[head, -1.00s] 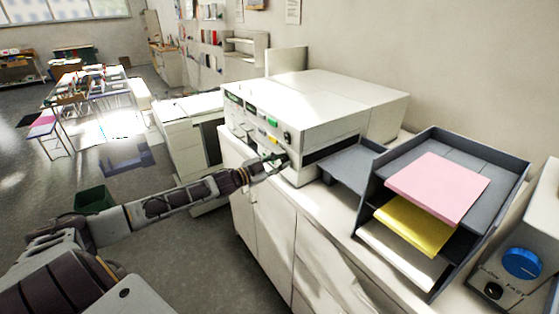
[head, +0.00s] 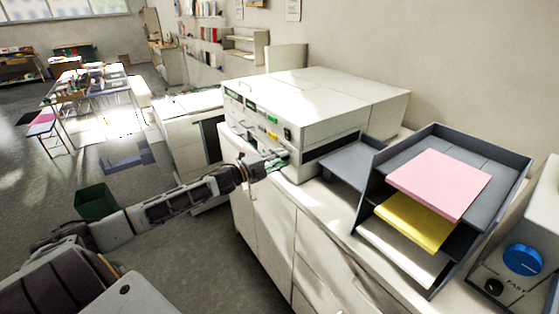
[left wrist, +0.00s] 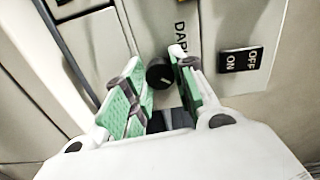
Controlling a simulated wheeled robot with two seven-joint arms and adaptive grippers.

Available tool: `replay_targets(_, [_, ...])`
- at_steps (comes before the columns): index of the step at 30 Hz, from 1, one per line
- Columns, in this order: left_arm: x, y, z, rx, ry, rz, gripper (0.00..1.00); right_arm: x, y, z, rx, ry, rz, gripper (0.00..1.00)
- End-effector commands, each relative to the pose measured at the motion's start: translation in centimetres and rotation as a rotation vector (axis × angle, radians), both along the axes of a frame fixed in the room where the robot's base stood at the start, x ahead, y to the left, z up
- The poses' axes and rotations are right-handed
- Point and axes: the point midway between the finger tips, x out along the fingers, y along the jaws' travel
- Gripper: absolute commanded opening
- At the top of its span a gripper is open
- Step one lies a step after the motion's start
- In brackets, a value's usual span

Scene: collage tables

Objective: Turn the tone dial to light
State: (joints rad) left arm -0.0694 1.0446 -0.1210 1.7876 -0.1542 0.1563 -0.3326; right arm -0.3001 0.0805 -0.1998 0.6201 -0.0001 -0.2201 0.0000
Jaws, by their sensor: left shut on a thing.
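The white copier-like machine (head: 312,112) stands on the counter. Its tone dial (left wrist: 159,73) is a small black knob with a pale pointer mark, seen in the left wrist view. Letters starting "DAR" (left wrist: 181,40) stand beside the dial, partly covered by a fingertip. No "light" label can be read. My left gripper (head: 276,163) is at the machine's front face. In the left wrist view its green-padded fingers (left wrist: 161,78) are shut on the dial, one on each side. The dial is hidden in the head view. My right gripper is not in view.
A black ON/OFF switch (left wrist: 240,60) sits right of the dial in the wrist view. A grey paper tray (head: 365,210) with pink and yellow paper stands right of the machine. A device with a blue knob (head: 523,260) is at far right.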

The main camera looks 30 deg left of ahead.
Motion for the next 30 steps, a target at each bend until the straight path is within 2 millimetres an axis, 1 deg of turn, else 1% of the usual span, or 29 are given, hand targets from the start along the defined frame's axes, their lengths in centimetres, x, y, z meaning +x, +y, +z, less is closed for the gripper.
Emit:
replay_targets(7, [-0.04, -0.05, -0.18, 0.071, -0.027, -0.001, 0.03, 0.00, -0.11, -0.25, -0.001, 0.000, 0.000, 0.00])
replay_targets(20, [-0.04, -0.05, -0.18, 0.083, -0.032, -0.001, 0.03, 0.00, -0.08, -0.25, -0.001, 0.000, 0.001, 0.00])
replay_targets(21, [-0.05, -0.06, -0.18, 0.083, -0.032, -0.001, 0.29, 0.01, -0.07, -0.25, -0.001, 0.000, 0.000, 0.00])
replay_targets(26, [-0.03, -0.04, -0.13, 0.083, -0.032, -0.001, 0.50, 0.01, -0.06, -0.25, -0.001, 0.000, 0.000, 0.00])
replay_targets(30, [-0.02, -0.03, -0.08, 0.082, -0.033, -0.001, 0.50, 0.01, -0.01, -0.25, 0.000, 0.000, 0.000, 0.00])
